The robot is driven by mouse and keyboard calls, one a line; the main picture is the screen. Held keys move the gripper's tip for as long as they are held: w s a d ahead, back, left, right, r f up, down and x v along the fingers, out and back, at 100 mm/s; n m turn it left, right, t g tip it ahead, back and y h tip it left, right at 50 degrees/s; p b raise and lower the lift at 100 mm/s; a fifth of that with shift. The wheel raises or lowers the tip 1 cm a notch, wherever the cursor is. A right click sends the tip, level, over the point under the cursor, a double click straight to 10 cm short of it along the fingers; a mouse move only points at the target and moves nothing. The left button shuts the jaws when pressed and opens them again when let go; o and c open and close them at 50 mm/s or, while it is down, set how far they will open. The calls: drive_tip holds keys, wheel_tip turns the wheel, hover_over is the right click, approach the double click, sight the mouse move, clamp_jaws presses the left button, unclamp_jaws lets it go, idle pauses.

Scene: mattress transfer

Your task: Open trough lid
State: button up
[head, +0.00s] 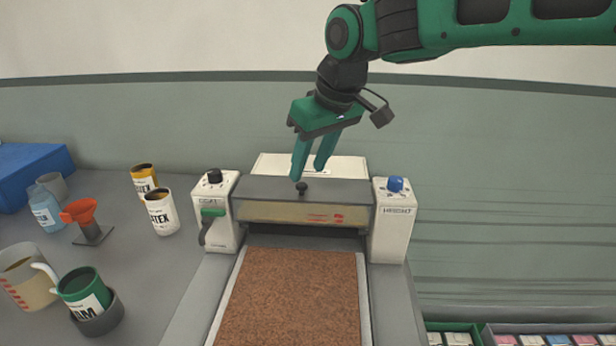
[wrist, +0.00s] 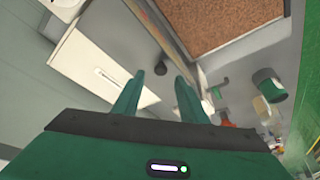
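The trough lid (head: 340,190) is a flat grey cover across the machine between two white side housings, and it looks closed. A small black knob (head: 302,187) stands on it, left of centre. My gripper (head: 309,174) is above the lid with its green fingers pointing down, spread and empty. The fingertips appear close above the knob; exact contact cannot be told. In the wrist view, the knob (wrist: 160,68) shows between the two open fingertips (wrist: 160,77).
A brown sheet (head: 290,300) lies on the bed in front.

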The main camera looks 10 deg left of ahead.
sight(303, 184)
drive_tip(key=shift+x, duration=2.1)
drive_tip(key=shift+d, duration=0.1)
clamp_jaws()
